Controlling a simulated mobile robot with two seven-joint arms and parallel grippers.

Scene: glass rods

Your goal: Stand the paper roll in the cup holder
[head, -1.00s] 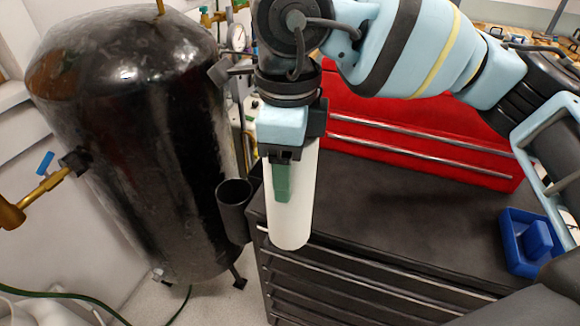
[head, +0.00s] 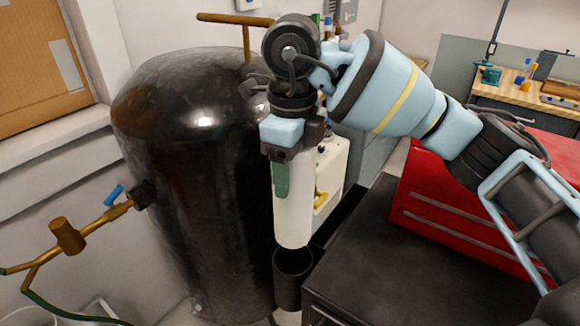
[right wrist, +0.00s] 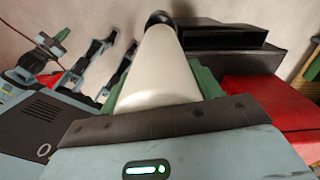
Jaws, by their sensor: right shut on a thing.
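The paper roll (head: 293,215) is a white cylinder, hanging upright in the head view. My right gripper (head: 282,182), with green finger pads, is shut on its upper part. The cup holder (head: 293,287) is a black open cup at the side of the dark cabinet. The roll's lower end is at the cup's mouth in the picture; I cannot tell whether it is just above or slightly inside. In the right wrist view the roll (right wrist: 162,65) runs away from the gripper toward the dark round cup (right wrist: 160,17). My left gripper is not in view.
A large black tank (head: 205,170) stands close to the left of the roll and cup. The dark cabinet top (head: 385,265) lies to the right, clear where visible, with a red chest (head: 465,205) on it. Brass pipes with a blue valve handle (head: 113,194) are at far left.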

